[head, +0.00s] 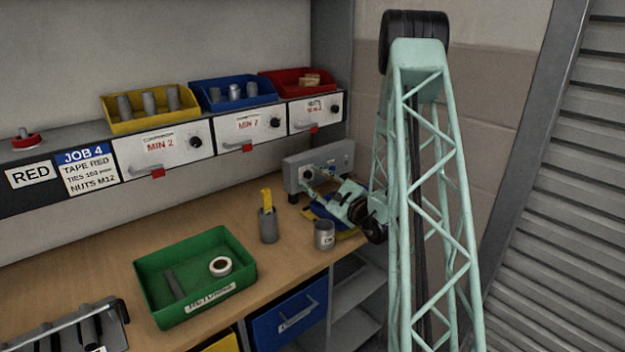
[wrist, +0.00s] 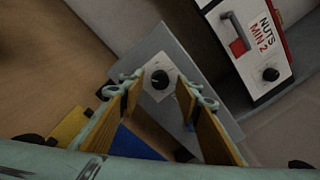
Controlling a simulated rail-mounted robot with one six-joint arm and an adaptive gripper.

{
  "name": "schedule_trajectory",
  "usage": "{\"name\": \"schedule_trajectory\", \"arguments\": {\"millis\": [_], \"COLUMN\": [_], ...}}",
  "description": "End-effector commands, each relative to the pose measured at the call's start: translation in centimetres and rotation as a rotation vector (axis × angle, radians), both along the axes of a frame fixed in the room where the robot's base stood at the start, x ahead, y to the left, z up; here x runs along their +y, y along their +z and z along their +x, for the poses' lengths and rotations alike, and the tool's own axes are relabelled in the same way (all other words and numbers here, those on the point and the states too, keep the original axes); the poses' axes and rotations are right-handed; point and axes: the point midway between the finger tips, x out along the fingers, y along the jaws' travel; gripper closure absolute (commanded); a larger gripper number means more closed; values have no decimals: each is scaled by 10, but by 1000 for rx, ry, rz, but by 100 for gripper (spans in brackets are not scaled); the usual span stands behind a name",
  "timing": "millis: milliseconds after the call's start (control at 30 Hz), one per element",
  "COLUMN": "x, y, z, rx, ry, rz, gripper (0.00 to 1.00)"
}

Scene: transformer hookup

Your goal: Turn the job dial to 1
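The job dial appears to be the dark round knob (wrist: 160,79) on a pale plate on the grey box (wrist: 160,45). In the head view the grey box (head: 325,160) stands at the back right of the bench, with a dark knob (head: 307,174) on its front. My gripper (wrist: 164,90) is open, with its two tan-padded fingers apart. The knob shows between the fingertips in the wrist view; I cannot tell how far ahead of them it is. In the head view my gripper (head: 322,190) is in front of the box. The dial's number marks are too small to read.
A green tray (head: 150,290) holds a white ring and a grey rod. A pot (head: 268,225) with a yellow item and a grey can (head: 324,235) stand near my gripper. A shelf above bears yellow, blue and red bins (head: 295,83), labelled drawers and a JOB 4 card (head: 87,170).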

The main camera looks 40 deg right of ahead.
Motion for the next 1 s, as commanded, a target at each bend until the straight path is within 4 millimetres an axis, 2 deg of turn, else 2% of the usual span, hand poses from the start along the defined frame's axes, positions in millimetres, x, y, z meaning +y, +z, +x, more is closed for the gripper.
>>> {"name": "schedule_trajectory", "arguments": {"millis": [267, 800, 1000], "x": [2, 9, 11], "y": [0, 0, 0], "z": [-26, -92, -107], "rx": [1, 1, 1], "ry": [-2, -2, -1], "rz": [0, 1, 0], "gripper": [69, 69, 69]}}
